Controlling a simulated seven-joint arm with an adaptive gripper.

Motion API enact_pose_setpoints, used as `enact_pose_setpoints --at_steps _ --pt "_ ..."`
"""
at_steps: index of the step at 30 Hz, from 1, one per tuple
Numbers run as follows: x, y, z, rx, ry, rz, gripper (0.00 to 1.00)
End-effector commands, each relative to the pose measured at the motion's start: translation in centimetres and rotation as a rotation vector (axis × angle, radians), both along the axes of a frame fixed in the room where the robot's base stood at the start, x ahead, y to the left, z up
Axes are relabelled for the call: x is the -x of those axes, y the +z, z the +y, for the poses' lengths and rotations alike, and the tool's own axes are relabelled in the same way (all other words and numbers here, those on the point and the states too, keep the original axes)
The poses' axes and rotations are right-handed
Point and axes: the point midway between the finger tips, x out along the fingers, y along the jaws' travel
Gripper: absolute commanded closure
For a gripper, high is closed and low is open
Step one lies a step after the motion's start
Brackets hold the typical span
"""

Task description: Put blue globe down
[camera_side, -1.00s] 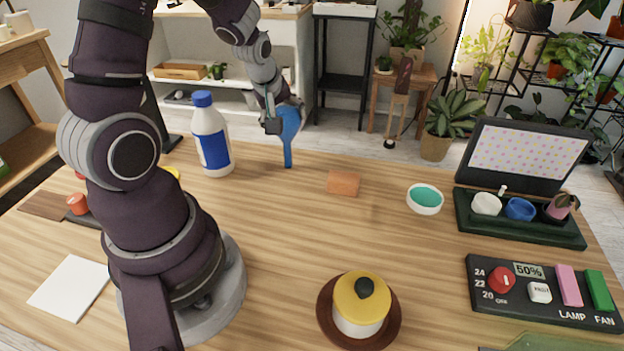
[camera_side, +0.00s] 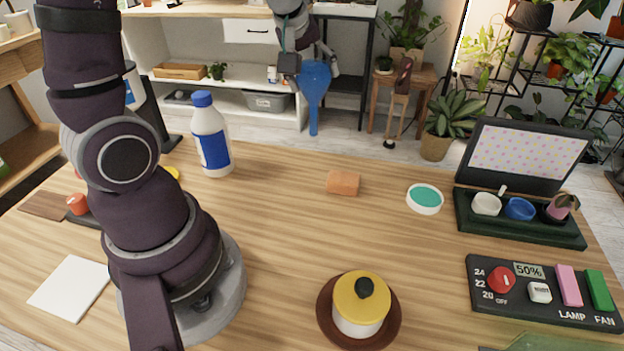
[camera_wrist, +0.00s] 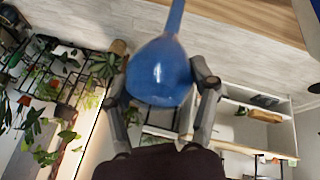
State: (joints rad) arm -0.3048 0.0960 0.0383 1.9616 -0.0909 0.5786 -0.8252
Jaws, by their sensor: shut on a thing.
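The blue globe (camera_side: 315,82) is a rounded bulb with a narrow stem pointing down. My gripper (camera_side: 308,72) is shut on its bulb and holds it in the air, with the stem end above the far edge of the table in the side view. In the wrist view the glossy blue globe (camera_wrist: 160,75) sits between the two fingers (camera_wrist: 160,92), its stem reaching to the top of the picture. The gripper's far finger is partly hidden by the globe in the side view.
A white bottle with a blue cap (camera_side: 211,135) stands at the table's back left. An orange-brown block (camera_side: 343,183), a teal-filled white dish (camera_side: 425,198), a yellow-topped pot (camera_side: 361,303), a dark green tray (camera_side: 520,225) and a control panel (camera_side: 540,292) occupy the table. The middle is clear.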

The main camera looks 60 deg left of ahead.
Motion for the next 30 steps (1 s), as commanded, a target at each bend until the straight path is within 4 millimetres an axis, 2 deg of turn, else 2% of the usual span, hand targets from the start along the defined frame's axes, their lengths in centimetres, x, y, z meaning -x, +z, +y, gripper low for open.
enact_pose_setpoints --at_steps 3,6,9,12,14,17,25,27,30 --pt "-2.2 -0.4 -5.5 -0.002 -0.202 0.0 0.8" --pt "-3.1 -0.8 -10.7 -0.001 -0.379 -0.001 0.8" --pt "-3.3 -1.1 -15.5 0.0 -0.536 -0.002 0.8" --pt "-3.0 -1.3 -18.6 0.001 -0.64 -0.003 0.8" --pt "-2.8 -1.4 -19.7 0.001 -0.676 -0.003 0.8" --pt "-2.6 -2.9 -20.5 0.002 -0.701 0.001 0.8" --pt "-2.6 -8.2 -20.4 0.002 -0.701 0.004 0.8" --pt "-2.6 -9.2 -20.4 0.001 -0.7 0.002 0.8" --pt "-2.7 -9.5 -20.4 0.001 -0.699 -0.004 0.8"
